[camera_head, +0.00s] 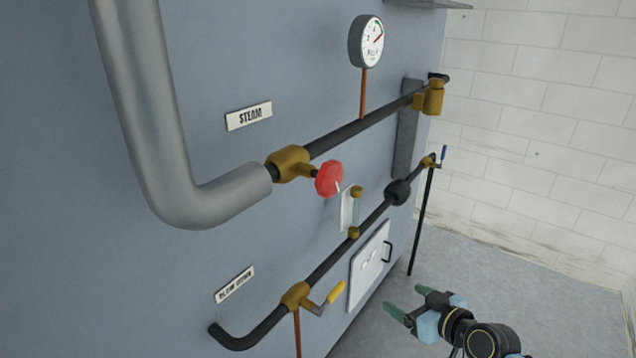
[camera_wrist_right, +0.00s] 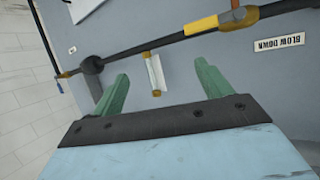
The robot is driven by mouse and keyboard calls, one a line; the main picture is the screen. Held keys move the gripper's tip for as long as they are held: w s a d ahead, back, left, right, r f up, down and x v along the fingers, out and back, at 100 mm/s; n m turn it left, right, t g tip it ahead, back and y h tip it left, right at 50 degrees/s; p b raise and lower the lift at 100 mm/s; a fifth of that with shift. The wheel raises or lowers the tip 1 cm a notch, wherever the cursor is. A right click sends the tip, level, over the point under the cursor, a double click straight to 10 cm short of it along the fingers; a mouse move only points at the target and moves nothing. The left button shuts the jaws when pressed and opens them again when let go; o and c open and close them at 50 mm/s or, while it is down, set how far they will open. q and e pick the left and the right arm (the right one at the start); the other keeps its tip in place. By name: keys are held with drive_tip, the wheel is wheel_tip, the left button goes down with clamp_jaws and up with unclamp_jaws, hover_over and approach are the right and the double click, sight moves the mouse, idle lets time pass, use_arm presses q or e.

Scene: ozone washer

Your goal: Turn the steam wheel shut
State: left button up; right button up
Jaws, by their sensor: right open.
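The red steam wheel (camera_head: 329,179) sits on a brass valve (camera_head: 290,163) on the dark upper pipe, below the STEAM label (camera_head: 248,116). My right gripper (camera_head: 405,301) is open and empty at the lower right of the head view, low and well apart from the wheel. In the right wrist view its two green fingers (camera_wrist_right: 160,88) stand wide apart, with nothing between them touching. The steam wheel does not show in that view. My left gripper is not in view.
The lower pipe has a brass valve with a yellow lever (camera_head: 336,292) near the BLOW DOWN label (camera_head: 235,284). A sight glass (camera_head: 347,208), a gauge (camera_head: 372,42) and a hatch (camera_head: 369,265) are on the grey wall. A thick grey pipe (camera_head: 150,110) stands left. The floor at right is clear.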

drive_tip(key=a+r+n+y+p, duration=0.1)
drive_tip(key=a+r+n+y, duration=0.15)
drive_tip(key=r, duration=0.65)
drive_tip(key=a+r+n+y, duration=0.2)
drive_tip(key=a+r, duration=0.1)
drive_tip(key=r, duration=0.7)
drive_tip(key=n+y+p, duration=0.1)
drive_tip(key=n+y, duration=0.2)
approach(335, 182)
drive_tip(key=shift+g, duration=0.5)
drive_tip(key=p+x, duration=0.1)
drive_tip(key=x, duration=0.5)
drive_tip(key=p+x, duration=0.2)
drive_tip(key=x, duration=0.4)
drive_tip(key=shift+w+r, duration=0.2)
drive_tip(key=shift+w, duration=0.15)
drive_tip(key=shift+w+a+f, duration=0.1)
drive_tip(key=shift+w+a, duration=0.25)
drive_tip(key=shift+a, duration=0.1)
drive_tip(key=shift+c, duration=0.3)
drive_tip(key=c, duration=0.9)
